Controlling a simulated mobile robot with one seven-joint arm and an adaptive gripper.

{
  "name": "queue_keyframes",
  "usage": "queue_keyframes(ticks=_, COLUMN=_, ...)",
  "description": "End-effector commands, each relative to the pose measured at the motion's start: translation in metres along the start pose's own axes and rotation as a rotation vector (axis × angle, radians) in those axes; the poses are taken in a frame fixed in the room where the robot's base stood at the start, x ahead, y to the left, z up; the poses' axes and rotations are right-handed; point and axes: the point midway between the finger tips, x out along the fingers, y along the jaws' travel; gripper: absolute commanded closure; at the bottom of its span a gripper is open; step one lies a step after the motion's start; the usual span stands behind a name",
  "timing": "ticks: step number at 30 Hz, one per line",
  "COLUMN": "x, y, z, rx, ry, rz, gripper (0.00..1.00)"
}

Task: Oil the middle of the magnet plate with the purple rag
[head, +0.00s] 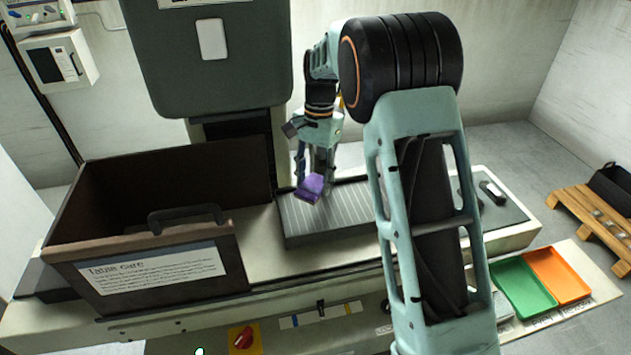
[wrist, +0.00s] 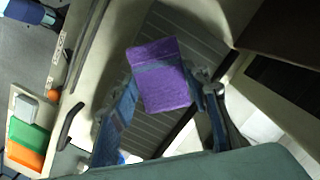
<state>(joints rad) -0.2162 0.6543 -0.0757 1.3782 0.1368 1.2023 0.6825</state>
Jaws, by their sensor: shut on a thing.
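The purple rag (head: 311,187) is a folded pad at the end of my gripper (head: 316,175), which is shut on it. In the wrist view the rag (wrist: 160,75) lies between the two fingers of my gripper (wrist: 160,95). The magnet plate (head: 300,218) is a grey, finely striped slab on the machine bed. The rag is over the plate's left part in the head view; I cannot tell whether it touches. The plate also shows behind the rag in the wrist view (wrist: 185,35). My arm hides the plate's right part in the head view.
A brown open box (head: 150,235) labelled "Table care" stands left of the plate. The dark green machine head (head: 205,60) hangs behind. Green (head: 523,287) and orange (head: 556,275) trays lie at the right front. A wooden pallet (head: 595,225) is at far right.

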Motion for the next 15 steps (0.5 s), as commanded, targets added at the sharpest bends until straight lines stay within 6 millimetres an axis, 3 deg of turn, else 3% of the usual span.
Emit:
queue_keyframes(ticks=8, x=0.013, y=0.0, z=-0.002, rx=0.002, ry=0.0, rz=0.0, gripper=0.77)
queue_keyframes(ticks=15, x=0.038, y=0.0, z=-0.005, rx=0.002, ry=0.0, rz=-0.001, gripper=0.77)
